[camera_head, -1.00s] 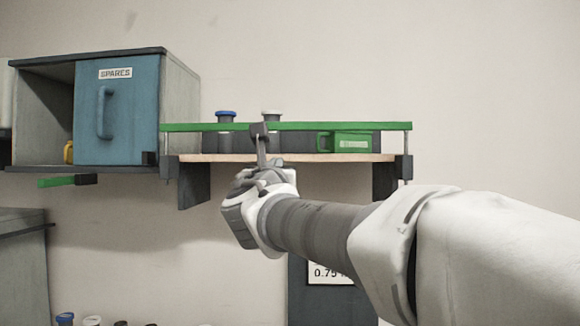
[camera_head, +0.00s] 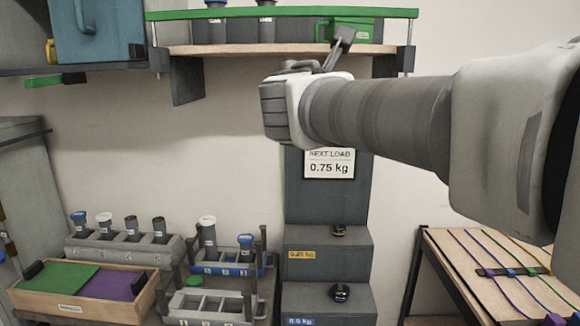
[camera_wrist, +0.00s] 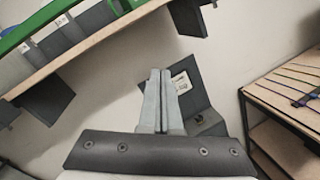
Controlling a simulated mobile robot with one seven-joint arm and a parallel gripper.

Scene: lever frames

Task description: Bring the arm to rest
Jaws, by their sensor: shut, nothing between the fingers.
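My arm reaches in from the right in the head view, and its wrist hangs in front of the shelf's lower right part. My gripper (camera_wrist: 160,85) shows in the wrist view with its two grey fingers side by side, shut and empty. The fingers point towards the grey stepped stand (camera_wrist: 205,100) and touch nothing that I can see. In the head view a dark finger-like part (camera_head: 338,48) overlaps the green box on the shelf; whether it touches the shelf is hard to tell.
The wooden shelf (camera_head: 240,50) has a green rail (camera_head: 280,14) and a green box (camera_head: 360,30). Below are the stepped stand (camera_head: 310,262), a divided wooden tray (camera_head: 75,310), several racks with capped bottles, and a right-hand table (camera_head: 440,265) with coloured cords. Open air lies between shelf and racks.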

